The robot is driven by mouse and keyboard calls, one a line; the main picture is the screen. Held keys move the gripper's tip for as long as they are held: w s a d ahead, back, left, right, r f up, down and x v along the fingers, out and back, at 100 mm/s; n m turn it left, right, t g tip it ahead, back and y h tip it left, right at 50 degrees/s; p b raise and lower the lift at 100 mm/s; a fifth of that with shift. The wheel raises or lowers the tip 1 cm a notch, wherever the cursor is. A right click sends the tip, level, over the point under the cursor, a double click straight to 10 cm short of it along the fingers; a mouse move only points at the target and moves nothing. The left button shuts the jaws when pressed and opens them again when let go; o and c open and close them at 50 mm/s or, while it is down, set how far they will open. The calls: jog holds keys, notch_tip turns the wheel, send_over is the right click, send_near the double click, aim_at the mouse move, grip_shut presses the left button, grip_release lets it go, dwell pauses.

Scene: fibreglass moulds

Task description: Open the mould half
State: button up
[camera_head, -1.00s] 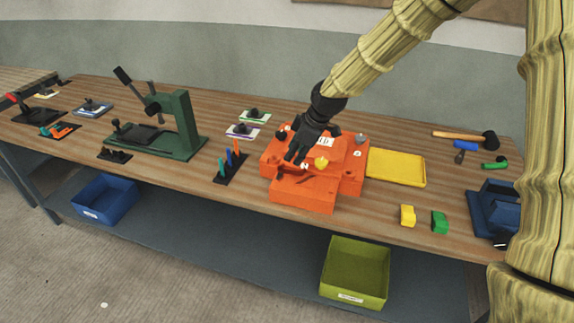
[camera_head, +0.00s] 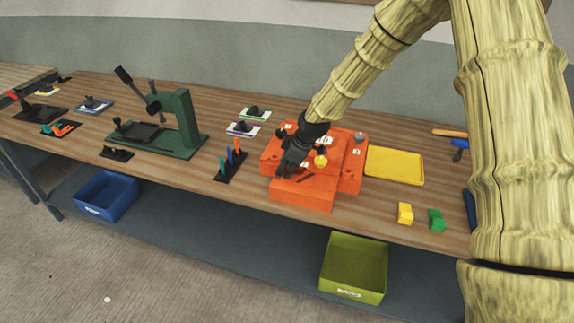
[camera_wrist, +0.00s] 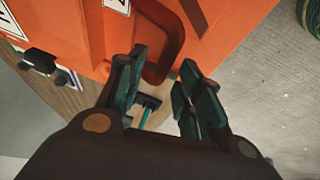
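The orange mould (camera_head: 318,192) sits on the bench, with a yellow knob (camera_head: 320,161) and numbered white labels on it. My gripper (camera_head: 284,172) is over the mould's left part in the head view. In the wrist view, my gripper (camera_wrist: 160,88) is open, with its two dark green fingers apart. A dark red-brown bar handle (camera_wrist: 178,40) on the orange mould (camera_wrist: 225,45) reaches down between the fingertips. I cannot tell whether the fingers touch it. My gripper hides part of the mould's left side in the head view.
A yellow tray (camera_head: 395,166) lies right of the mould, with yellow (camera_head: 405,213) and green (camera_head: 437,220) blocks in front. A rack of coloured tools (camera_head: 231,162) and a green press (camera_head: 180,125) stand left. An olive bin (camera_head: 353,268) sits below.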

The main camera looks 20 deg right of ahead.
grip_shut()
dwell(0.3)
